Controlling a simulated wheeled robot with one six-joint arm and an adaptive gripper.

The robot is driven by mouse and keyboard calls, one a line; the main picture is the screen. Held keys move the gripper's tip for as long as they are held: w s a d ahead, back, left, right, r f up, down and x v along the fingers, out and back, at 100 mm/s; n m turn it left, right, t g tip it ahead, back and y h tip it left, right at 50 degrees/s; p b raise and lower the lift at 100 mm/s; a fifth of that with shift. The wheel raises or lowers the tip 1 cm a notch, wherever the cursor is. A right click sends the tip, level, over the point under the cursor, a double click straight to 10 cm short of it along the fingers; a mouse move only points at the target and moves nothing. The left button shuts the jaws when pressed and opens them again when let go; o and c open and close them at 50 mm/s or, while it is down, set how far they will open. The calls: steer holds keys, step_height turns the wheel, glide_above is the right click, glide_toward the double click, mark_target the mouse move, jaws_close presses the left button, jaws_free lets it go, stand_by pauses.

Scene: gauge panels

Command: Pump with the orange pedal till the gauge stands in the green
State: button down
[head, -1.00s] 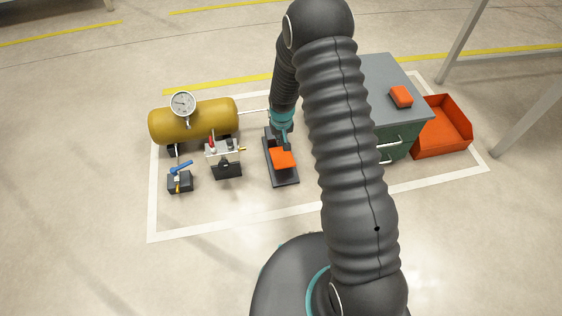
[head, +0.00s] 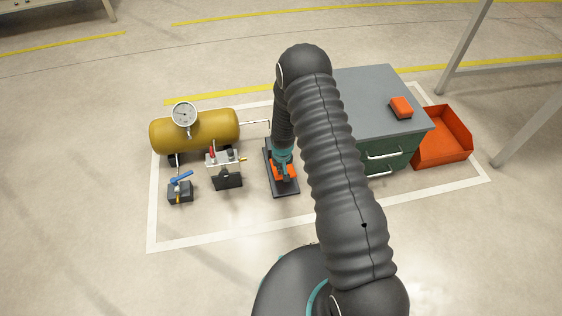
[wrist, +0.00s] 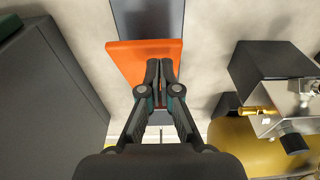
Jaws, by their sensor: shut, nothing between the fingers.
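The orange pedal (head: 276,172) sits on a dark base plate (head: 287,191) on the floor and is partly hidden by my gripper. My gripper (head: 286,176) is shut and empty, pointing down at the pedal. In the wrist view the shut fingertips (wrist: 160,68) lie over the orange pedal (wrist: 128,60), right of its middle; they look close to it or touching, I cannot tell which. The round white gauge (head: 185,114) stands on the mustard-yellow tank (head: 212,131). Its face is too small for me to read the needle against a green band.
A small valve block with a blue lever (head: 180,180) and a stand with a red handle (head: 212,152) stand left of the pedal. A green cabinet (head: 393,147) bears an orange block (head: 401,107). An orange bin (head: 443,139) stands right. The front floor is clear.

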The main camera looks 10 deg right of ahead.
steer(key=shift+s+f, duration=0.3)
steer(key=shift+f, duration=0.5)
steer(key=shift+f+b, duration=0.25)
steer(key=shift+b, duration=0.05)
steer(key=f+b, duration=0.1)
steer(key=s+f+b, duration=0.1)
steer(key=b, duration=0.1)
steer(key=f+t+b, duration=0.1)
steer(key=b, duration=0.1)
steer(key=shift+s+a, duration=0.2)
steer(key=shift+s, duration=0.05)
steer(key=b, duration=0.1)
steer(key=t+b, duration=0.1)
steer(key=shift+s+d+f+b, duration=0.15)
steer(key=shift+s+f+b, duration=0.05)
steer(key=shift+f+b, duration=0.2)
steer(key=b, duration=0.1)
steer(key=f, duration=0.1)
steer(key=f+b, duration=0.1)
steer(key=shift+s+d+f+t+b, duration=0.25)
steer(key=shift+s+t+b, duration=0.05)
steer(key=shift+s+b, duration=0.05)
steer(key=shift+s+f, duration=0.15)
